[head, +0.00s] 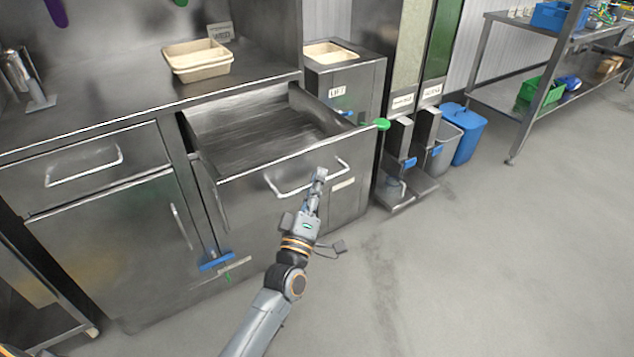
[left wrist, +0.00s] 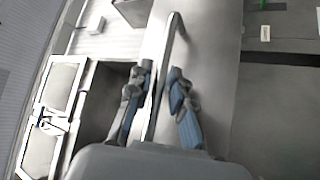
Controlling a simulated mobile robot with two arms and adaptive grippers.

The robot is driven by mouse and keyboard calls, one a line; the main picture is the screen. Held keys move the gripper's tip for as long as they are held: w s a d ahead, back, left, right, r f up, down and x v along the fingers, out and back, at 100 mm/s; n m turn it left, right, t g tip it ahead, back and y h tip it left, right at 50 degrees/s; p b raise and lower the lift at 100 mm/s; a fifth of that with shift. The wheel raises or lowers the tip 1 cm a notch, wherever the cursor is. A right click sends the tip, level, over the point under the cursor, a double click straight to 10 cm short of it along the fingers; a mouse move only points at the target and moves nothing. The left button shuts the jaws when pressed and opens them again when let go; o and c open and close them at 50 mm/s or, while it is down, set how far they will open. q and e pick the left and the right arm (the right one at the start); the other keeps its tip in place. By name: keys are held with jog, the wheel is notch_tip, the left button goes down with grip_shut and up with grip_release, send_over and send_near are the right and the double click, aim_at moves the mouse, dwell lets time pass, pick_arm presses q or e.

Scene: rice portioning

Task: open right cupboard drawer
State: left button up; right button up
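The right cupboard drawer (head: 235,200) is a steel drawer under the counter. It is pulled out, and its interior looks empty. Its bar handle (head: 290,190) is on the front face. My left gripper (head: 317,182) is at the right part of this handle. In the left wrist view the handle (left wrist: 172,42) runs between the two fingers of my left gripper (left wrist: 158,98). The fingers are apart, with the left one close to the bar and a gap to the right one. My right gripper is not in view.
A closed drawer (head: 95,170) is on the left. Stacked beige trays (head: 197,62) stand on the counter. A green knob (head: 382,124) sits by the drawer's right corner. Dispensers (head: 402,150), a blue bin (head: 468,135) and a steel rack (head: 488,95) stand right. The right floor is clear.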

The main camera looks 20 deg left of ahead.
pick_arm(q)
jog(key=v, duration=1.2)
dwell(0.3)
